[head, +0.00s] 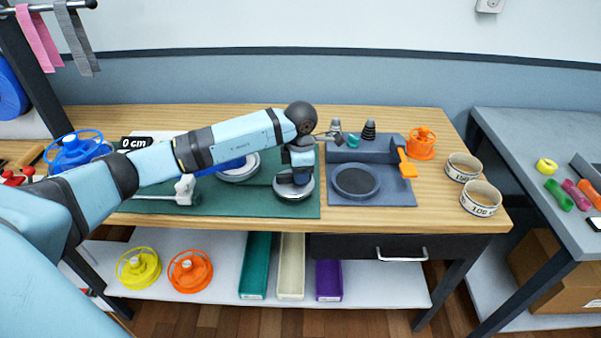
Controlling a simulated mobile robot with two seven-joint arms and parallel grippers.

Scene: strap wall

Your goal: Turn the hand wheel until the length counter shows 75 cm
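The length counter (133,142) is a small black display at the left of the wooden bench and reads 0 cm. A silver-rimmed round disc (283,194) on the green mat (220,209) may be the hand wheel, but I cannot tell for sure. My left arm reaches across from the left and bends down over this disc. My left gripper (294,178) is at the disc, pointing down; its fingers are too small and dark to tell open from shut. A second silver disc (240,172) is partly hidden behind my arm. My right gripper is not in view.
A blue spool (75,148) stands at the left. A grey tray (400,198) with a round dark pad and an orange handle (406,165) lies to the right. Two strap rolls (481,198) sit near the bench's right end. Spools and long bins fill the shelf below.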

